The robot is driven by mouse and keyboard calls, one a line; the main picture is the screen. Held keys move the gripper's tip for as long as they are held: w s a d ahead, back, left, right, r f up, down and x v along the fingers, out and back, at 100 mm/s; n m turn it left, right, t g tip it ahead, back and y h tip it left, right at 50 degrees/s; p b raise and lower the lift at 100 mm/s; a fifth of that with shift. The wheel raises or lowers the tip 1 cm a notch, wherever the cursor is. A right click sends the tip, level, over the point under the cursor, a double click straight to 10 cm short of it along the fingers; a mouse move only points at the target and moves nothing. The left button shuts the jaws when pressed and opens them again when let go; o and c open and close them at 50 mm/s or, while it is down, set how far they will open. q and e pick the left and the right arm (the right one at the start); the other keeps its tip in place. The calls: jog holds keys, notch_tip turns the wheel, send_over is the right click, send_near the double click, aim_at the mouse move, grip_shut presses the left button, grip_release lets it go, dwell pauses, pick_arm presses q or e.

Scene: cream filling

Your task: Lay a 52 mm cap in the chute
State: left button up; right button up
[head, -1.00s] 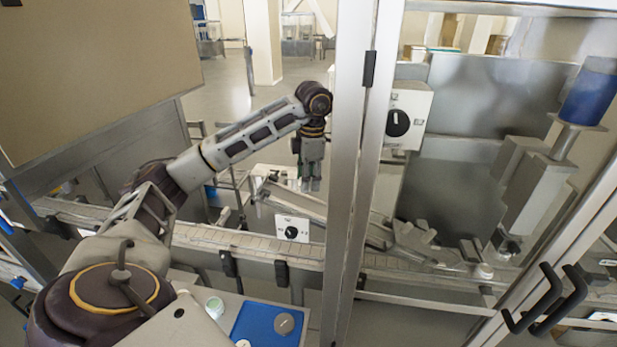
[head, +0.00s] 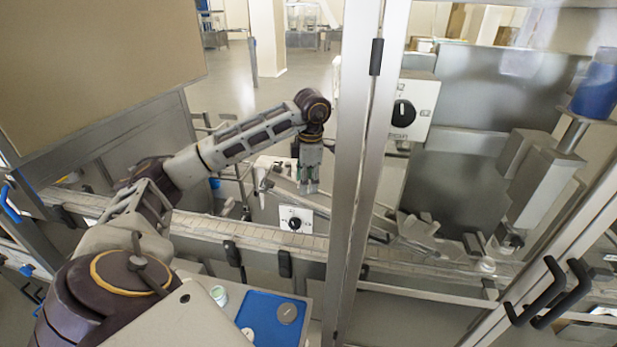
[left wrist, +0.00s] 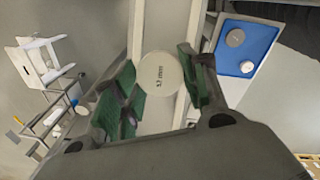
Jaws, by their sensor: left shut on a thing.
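My left gripper (head: 309,186) hangs over the upper part of the sloped metal chute (head: 345,210). In the left wrist view its green-padded fingers (left wrist: 160,90) are shut on a pale round cap (left wrist: 158,74), which is marked with "mm" lettering. The cap lies over a pale channel with raised edges (left wrist: 165,25); whether it touches the channel I cannot tell. In the head view the cap is too small to make out between the fingertips. My right gripper is not in view.
A blue mat (head: 258,305) holds a grey disc (head: 287,313) and a white disc (head: 248,334), beside a small jar (head: 219,295). A conveyor (head: 255,236) crosses in front of the chute. A metal post (head: 357,150) stands right of my left gripper.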

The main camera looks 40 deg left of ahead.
pick_arm(q)
jog(key=shift+s+a+f, duration=0.1)
jog(key=shift+a+f, duration=0.1)
jog(key=shift+f, duration=0.3)
jog(key=o, duration=0.8)
notch_tip(320, 180, up, 12)
jog(key=d, duration=0.1)
jog(key=shift+f, duration=0.25)
dwell(1.5)
jog(key=shift+r, duration=0.15)
jog(key=shift+s, duration=0.15)
dwell(1.6)
